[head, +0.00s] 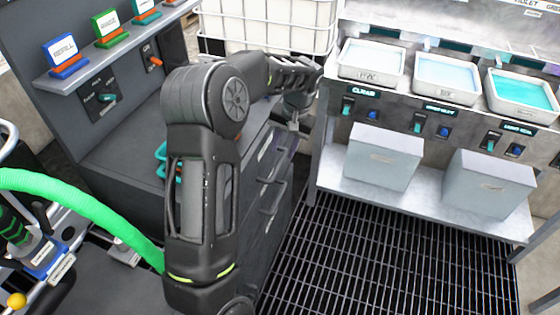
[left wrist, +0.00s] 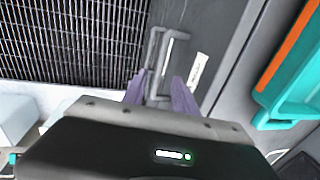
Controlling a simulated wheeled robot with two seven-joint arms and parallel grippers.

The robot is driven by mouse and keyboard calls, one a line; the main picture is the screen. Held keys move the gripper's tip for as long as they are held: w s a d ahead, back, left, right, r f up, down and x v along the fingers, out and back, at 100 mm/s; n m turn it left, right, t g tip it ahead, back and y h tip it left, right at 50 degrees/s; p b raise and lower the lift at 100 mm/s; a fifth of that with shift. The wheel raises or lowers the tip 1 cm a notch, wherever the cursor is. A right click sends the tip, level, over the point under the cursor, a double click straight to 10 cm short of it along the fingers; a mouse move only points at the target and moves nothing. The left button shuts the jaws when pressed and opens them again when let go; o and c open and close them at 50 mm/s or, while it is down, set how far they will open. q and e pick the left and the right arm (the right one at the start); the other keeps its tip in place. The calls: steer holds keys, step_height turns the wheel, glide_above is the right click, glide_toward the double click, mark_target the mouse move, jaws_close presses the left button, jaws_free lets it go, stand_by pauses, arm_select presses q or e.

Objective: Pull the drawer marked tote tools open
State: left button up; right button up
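A dark grey drawer cabinet (head: 250,215) stands beside my left arm in the head view, with bar handles (head: 272,197) and small pale labels on its front. The label text is too small to read, so I cannot tell which drawer is marked tote tools. My left gripper (head: 293,125) is at the upper drawer fronts, partly hidden by its own arm. In the left wrist view, its two purple fingers (left wrist: 159,82) are apart, and a grey handle (left wrist: 176,42) lies just beyond and between them. A white label (left wrist: 197,70) sits beside that handle. My right gripper is not in view.
A metal bench (head: 430,190) with several trays (head: 447,75) and two grey boxes (head: 383,157) stands at the right. Grated floor (head: 350,255) lies open before the drawers. A green hose (head: 85,205) crosses the lower left. A teal item (left wrist: 290,85) is near the wrist.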

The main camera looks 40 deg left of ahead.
mark_target(279, 166)
arm_select(q)
steer(key=f, duration=0.4)
steer(key=a+f, duration=0.1)
steer(key=f, duration=0.1)
steer(key=shift+s+a+f, duration=0.1)
steer(key=shift+s+f, duration=0.1)
jaws_close()
stand_by(1.2)
